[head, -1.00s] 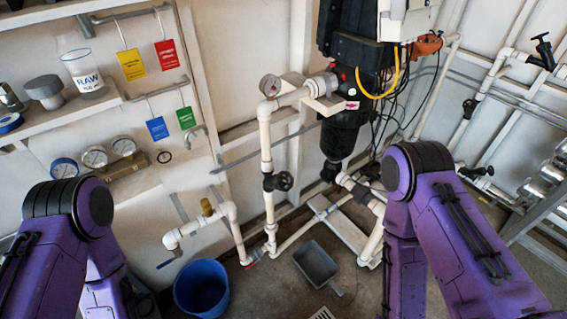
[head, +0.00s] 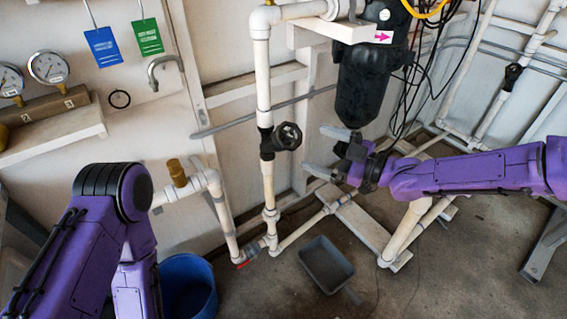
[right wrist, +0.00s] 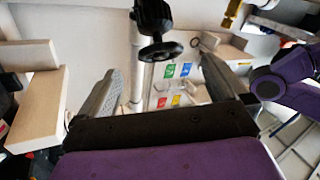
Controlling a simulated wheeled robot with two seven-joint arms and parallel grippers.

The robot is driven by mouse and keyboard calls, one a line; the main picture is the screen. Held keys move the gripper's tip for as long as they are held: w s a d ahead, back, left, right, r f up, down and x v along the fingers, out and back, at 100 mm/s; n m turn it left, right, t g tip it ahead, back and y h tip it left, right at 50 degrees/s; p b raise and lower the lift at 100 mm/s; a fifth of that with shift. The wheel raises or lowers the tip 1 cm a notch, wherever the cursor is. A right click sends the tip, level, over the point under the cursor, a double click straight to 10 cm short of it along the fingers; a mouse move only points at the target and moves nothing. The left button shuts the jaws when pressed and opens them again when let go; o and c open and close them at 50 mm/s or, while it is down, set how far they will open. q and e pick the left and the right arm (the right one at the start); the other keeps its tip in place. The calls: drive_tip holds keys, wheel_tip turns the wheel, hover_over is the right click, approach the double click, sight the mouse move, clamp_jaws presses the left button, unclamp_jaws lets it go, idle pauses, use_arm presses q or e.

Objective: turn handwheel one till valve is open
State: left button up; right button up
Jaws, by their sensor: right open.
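A black handwheel (head: 288,136) sits on a valve in the upright white pipe (head: 265,185), left of my right gripper. In the right wrist view the handwheel (right wrist: 161,50) is ahead, between and beyond the fingers. My right gripper (head: 316,149) is open, its two grey fingers pointing left toward the handwheel, one higher and one lower, with a small gap to it. The right wrist view shows nothing between the fingers (right wrist: 160,88). No number on the handwheel can be read. My left arm is at the lower left; its gripper is out of sight.
A black filter housing (head: 365,90) hangs behind my right gripper. A blue bucket (head: 187,285) and a grey tray (head: 326,265) stand on the floor. Another black valve handle (head: 513,72) is on the right wall's pipes. Gauges (head: 48,67) sit on the left shelf.

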sight(293, 137)
drive_tip(key=shift+n, duration=0.5)
drive_tip(key=x, duration=1)
drive_tip(key=shift+a+r, duration=0.3)
drive_tip(key=c, duration=1)
